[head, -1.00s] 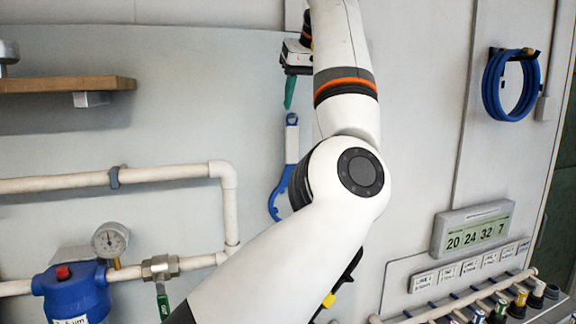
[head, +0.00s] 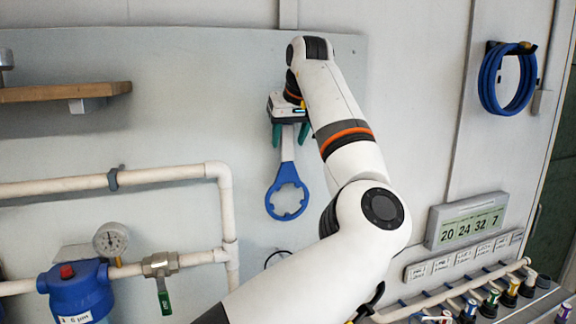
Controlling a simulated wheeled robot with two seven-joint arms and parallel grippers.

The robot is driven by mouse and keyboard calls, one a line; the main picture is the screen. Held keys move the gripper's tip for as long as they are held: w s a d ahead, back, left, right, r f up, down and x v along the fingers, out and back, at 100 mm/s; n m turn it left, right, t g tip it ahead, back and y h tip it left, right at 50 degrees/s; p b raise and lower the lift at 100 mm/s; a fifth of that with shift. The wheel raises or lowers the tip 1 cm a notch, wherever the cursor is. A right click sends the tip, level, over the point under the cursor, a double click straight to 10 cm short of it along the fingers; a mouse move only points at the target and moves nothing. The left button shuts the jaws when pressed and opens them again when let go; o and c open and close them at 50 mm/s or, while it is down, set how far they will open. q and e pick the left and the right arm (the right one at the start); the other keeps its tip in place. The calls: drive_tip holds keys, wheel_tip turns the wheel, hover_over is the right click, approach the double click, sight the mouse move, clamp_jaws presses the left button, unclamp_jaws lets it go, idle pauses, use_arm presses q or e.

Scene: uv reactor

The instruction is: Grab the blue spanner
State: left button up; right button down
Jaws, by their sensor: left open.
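The blue spanner (head: 286,201) hangs upright against the grey wall panel, left of my arm in the head view. Its toothed ring is at the bottom, and a pale grey handle rises from it. My left gripper (head: 290,137) is at the upper end of the handle, pointing down. Its green fingers are apart, one on each side of the handle, with a visible gap on both sides. The top of the handle is hidden behind the gripper body. My right gripper is not in view.
White pipes (head: 110,180) with a gauge (head: 110,240) and a blue filter housing (head: 75,290) lie left of the spanner. A wooden shelf (head: 65,91) is at upper left. A blue hose coil (head: 508,80) and a display (head: 468,222) are at right. The panel around the spanner is clear.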

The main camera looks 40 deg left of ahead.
use_arm(q)
drive_tip(key=shift+a+f, duration=0.15)
drive_tip(key=shift+a, duration=0.05)
drive_tip(key=shift+d, duration=0.1)
clamp_jaws()
drive_tip(key=shift+s+a+r, duration=0.15)
drive_tip(key=shift+a+r, duration=0.05)
drive_tip(key=shift+r, duration=0.05)
